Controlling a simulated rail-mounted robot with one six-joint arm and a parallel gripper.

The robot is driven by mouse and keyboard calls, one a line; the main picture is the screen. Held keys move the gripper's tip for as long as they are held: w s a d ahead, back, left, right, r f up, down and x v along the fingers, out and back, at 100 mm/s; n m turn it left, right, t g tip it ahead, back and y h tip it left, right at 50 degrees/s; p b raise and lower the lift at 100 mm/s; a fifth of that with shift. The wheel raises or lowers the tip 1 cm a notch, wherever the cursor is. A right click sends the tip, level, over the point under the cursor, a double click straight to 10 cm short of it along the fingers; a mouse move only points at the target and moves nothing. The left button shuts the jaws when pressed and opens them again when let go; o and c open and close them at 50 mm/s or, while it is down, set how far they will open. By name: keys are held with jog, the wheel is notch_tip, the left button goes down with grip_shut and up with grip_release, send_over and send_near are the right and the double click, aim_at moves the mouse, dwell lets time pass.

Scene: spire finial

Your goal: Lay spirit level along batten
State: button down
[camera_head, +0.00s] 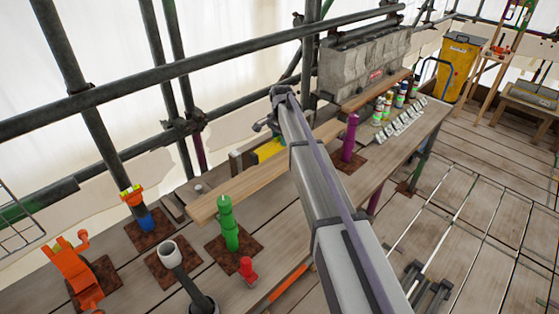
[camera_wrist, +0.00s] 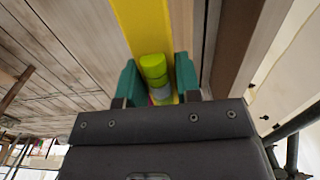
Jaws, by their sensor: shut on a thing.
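A yellow spirit level (camera_wrist: 137,22) runs away from my gripper (camera_wrist: 157,85) in the wrist view. The teal fingers stand on either side of it, with a lime-green cylindrical part (camera_wrist: 154,70) between them. A short yellow piece of the level (camera_head: 268,149) shows left of my arm in the head view, where the arm hides the rest and my gripper. A long pale wooden batten (camera_head: 245,188) lies on the bench, close in front of the level in that view. I cannot tell whether the level touches it.
The plank bench (camera_head: 130,225) carries a green post (camera_head: 228,222), a purple post (camera_head: 349,138), an orange clamp (camera_head: 78,270) and a grey cup-topped piece (camera_head: 170,254). Scaffold tubes (camera_head: 220,65) run behind. A stone block (camera_head: 365,65) and several bottles (camera_head: 388,100) stand at the far end.

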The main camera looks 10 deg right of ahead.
aim_at(281, 159)
notch_tip(281, 159, down, 6)
jog(key=b, duration=0.4)
jog(key=shift+r, duration=0.3)
jog(key=shift+f, duration=0.2)
jog(key=c, duration=0.8)
grip_release()
notch_tip(281, 159, up, 13)
jog(key=p, duration=1.2)
jog(key=shift+f+p, duration=0.1)
jog(key=shift+p, duration=0.2)
jog(key=s+n, duration=1.1)
jog(key=s, duration=2.8)
jog(key=shift+f, duration=0.25)
